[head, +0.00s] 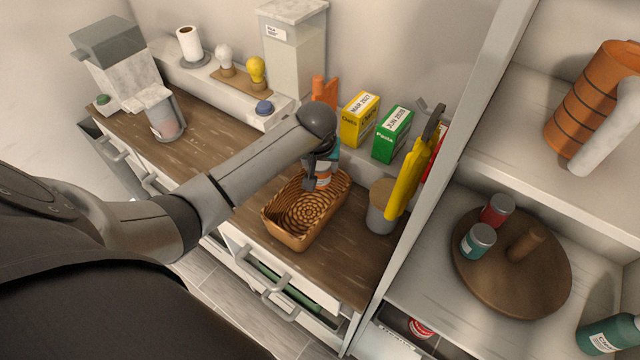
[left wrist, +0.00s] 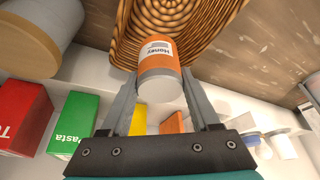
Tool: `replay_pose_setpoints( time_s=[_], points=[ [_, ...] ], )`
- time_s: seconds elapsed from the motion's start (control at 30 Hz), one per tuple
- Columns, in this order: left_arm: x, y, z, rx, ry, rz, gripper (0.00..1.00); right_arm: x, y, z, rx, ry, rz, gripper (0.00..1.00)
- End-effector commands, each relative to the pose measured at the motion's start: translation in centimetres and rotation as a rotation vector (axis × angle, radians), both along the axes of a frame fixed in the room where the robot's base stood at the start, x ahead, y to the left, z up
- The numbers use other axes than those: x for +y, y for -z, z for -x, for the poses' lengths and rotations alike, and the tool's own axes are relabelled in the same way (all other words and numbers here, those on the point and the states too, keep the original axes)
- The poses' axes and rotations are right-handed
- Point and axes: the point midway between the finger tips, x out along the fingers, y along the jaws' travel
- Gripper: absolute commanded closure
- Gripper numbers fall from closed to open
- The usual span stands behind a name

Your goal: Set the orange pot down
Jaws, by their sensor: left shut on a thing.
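The orange pot (left wrist: 158,50) has a white "Honey" label and a grey lid. My left gripper (left wrist: 160,88) is shut on it, one finger on each side, in the left wrist view. In the head view my left gripper (head: 316,180) points down at the far end of a woven basket (head: 288,240), and the pot is partly hidden by the fingers. The basket also shows in the left wrist view (left wrist: 205,35), with the pot over its near rim. I cannot tell whether the pot touches the basket floor. My right gripper is not in view.
The basket stands on a brown wooden counter (head: 345,265). A lidded grey canister (head: 381,218) stands to its right. Yellow (head: 359,118) and green (head: 391,135) boxes stand behind on a ledge. A white shelf with a round wooden turntable (head: 535,285) is at right.

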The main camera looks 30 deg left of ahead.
Motion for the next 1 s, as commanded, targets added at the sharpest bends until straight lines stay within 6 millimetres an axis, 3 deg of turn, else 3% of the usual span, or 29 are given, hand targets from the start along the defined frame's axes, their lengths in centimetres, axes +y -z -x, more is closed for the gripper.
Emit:
replay_pose_setpoints(
  time_s=[0.1,0.27,0.5,0.97,1.0],
  points=[
    [0.0,2.0,0.0,-0.001,0.000,-0.001,1.00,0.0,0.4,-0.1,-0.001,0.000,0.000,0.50],
    [0.0,3.2,-0.1,-0.002,-0.001,0.000,1.00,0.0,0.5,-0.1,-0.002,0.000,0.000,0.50],
    [0.0,6.7,-0.1,-0.001,0.000,0.000,1.00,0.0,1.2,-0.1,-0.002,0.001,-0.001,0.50],
    [0.0,7.5,-0.1,-0.003,0.000,0.000,1.00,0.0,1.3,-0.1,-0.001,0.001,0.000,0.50],
    [0.0,7.5,-0.1,-0.002,0.000,0.000,0.35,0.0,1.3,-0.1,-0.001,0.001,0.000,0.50]
  ],
)
